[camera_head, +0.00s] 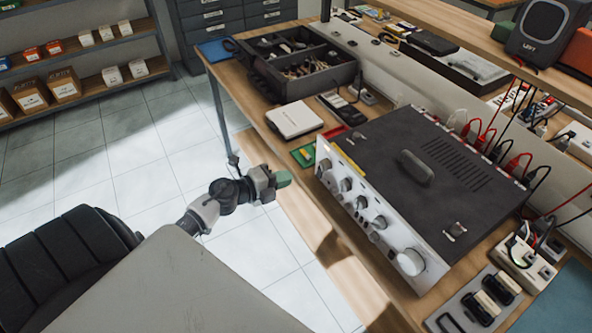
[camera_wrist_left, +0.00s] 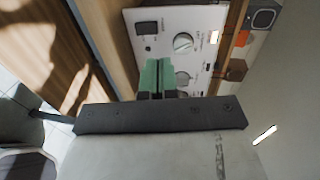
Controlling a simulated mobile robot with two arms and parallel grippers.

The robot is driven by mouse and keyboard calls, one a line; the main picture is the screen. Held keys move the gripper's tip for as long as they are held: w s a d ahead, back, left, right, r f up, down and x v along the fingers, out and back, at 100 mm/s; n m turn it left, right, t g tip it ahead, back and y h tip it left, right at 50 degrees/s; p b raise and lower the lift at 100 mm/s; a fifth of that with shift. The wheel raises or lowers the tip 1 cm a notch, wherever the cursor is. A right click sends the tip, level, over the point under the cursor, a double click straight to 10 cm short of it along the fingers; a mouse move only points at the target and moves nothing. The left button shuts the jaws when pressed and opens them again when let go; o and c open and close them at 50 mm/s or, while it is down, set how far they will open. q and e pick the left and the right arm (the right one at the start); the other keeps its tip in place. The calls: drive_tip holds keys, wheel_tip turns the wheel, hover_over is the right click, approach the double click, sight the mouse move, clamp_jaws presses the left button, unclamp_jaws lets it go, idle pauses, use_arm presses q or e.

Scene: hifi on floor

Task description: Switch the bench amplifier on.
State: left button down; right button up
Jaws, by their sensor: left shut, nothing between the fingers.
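The bench amplifier (camera_head: 385,160) is a wide dark box with a silver front panel of several knobs, standing on the wooden bench. In the left wrist view its pale front panel (camera_wrist_left: 205,18) shows a black rocker switch (camera_wrist_left: 147,28) with small lettering beside it and a silver knob (camera_wrist_left: 183,42). Whether the switch is on or off I cannot tell. My left gripper (camera_head: 282,178) has green fingertips, shut and empty, in front of the panel's left end. In the wrist view the fingertips (camera_wrist_left: 157,70) overlap the panel below the switch, apparently apart from it. My right gripper is out of view.
A dark organiser box (camera_head: 300,65), a white case (camera_head: 294,120) and a red tray stand left of the amplifier. Cables and plugs run behind it. A power strip (camera_head: 525,260) lies at right. A black chair (camera_head: 70,265) is at lower left. Floor before the bench is clear.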

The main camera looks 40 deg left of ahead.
use_arm(q)
drive_tip(key=shift+s+a+r, duration=0.25)
drive_tip(key=shift+s+r, duration=0.1)
drive_tip(key=shift+s, duration=0.25)
drive_tip(key=shift+s+a+r, duration=0.25)
drive_tip(key=shift+s+r, duration=0.05)
drive_tip(key=shift+s, duration=0.35)
drive_tip(key=shift+s+a+r, duration=0.25)
drive_tip(key=shift+s+r, duration=0.1)
drive_tip(key=shift+s, duration=0.25)
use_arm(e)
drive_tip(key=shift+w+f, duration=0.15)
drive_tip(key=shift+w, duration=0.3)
use_arm(q)
drive_tip(key=shift+f, duration=0.15)
